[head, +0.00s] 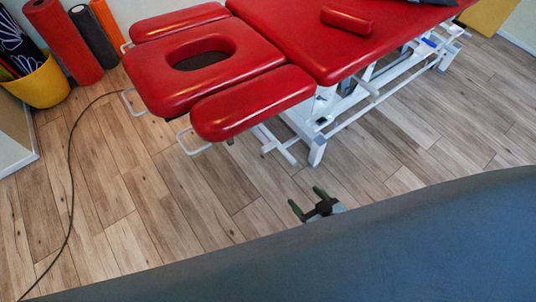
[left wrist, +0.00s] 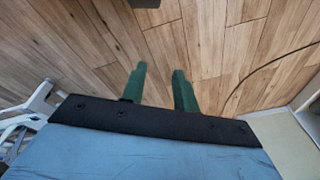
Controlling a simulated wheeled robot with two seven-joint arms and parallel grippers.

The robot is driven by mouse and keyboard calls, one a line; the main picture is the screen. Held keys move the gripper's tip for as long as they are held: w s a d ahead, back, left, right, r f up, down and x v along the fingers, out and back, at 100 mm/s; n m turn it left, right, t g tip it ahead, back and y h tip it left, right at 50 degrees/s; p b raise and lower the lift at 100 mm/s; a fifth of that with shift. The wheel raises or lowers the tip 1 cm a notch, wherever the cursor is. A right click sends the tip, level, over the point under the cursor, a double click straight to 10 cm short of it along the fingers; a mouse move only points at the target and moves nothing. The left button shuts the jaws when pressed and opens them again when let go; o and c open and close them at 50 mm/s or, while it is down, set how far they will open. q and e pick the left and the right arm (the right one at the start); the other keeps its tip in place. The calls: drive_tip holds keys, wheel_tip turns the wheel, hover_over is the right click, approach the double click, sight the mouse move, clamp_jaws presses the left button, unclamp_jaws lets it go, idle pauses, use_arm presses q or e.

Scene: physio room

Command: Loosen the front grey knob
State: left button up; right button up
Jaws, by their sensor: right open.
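I cannot make out a grey knob in either view. The red treatment table (head: 285,40) stands at the top of the head view, with a face-hole headrest (head: 160,88) and two padded armrests at its near left end. Its white metal frame (head: 318,150) shows below the pads.
A dark cable (head: 70,190) runs along the floor at left. A yellow bucket (head: 42,84), a red roll (head: 65,42) and a dark roll (head: 93,37) stand at upper left. A small red bolster (head: 346,20) lies on the table. The wooden floor in front is clear.

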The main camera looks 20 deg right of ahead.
sight(272, 148)
drive_tip(key=w+a+r+t+y+b, duration=0.3)
drive_tip(key=w+r+t+b, duration=0.1)
drive_tip(key=r, duration=0.5)
drive_tip(key=shift+n, duration=0.4)
drive_tip(key=b+x, duration=0.1)
drive_tip(key=x, duration=0.5)
drive_tip(key=b+x, duration=0.2)
drive_tip(key=x, duration=0.3)
drive_tip(key=shift+w+r, duration=0.15)
drive_tip(key=shift+w, duration=0.3)
use_arm(q)
drive_tip(key=w+d+r, duration=0.1)
drive_tip(key=w+r, duration=0.1)
drive_tip(key=r, duration=0.3)
drive_tip(key=w+d+r+t, duration=0.1)
drive_tip(key=w+d+r, duration=0.1)
drive_tip(key=r, duration=0.4)
drive_tip(key=shift+r+b, duration=0.15)
drive_tip(key=shift+b, duration=0.15)
use_arm(e)
drive_tip(key=shift+x, duration=0.75)
use_arm(q)
drive_tip(key=shift+w, duration=0.1)
use_arm(e)
drive_tip(key=shift+d+r, duration=0.1)
drive_tip(key=c, duration=1)
